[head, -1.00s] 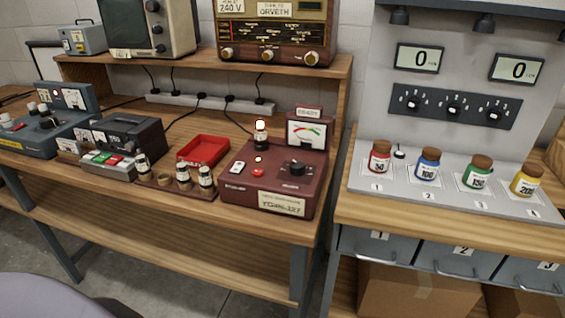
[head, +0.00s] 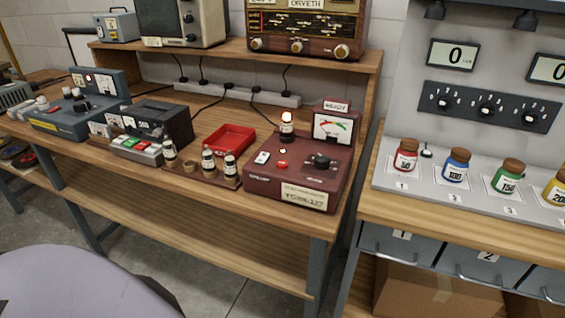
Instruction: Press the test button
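A maroon tester (head: 292,190) stands at the right end of the wooden bench. A red button (head: 282,165) is on its top face, beside a white rocker switch (head: 262,158) and a small lit lamp (head: 283,151). I cannot read any label at the button. A tube (head: 287,130) with a bright glowing top stands upright at the tester's back. A dial meter (head: 333,127) and a black knob (head: 321,161) are to the right. Neither of my grippers is in view.
Left of the tester are a red tray (head: 232,140), a rack (head: 202,177) with several small tubes, and a button box (head: 137,149). A shelf with a radio (head: 305,30) is above. Right, another bench carries coloured jars (head: 456,165). Grey floor (head: 215,265) shows in front.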

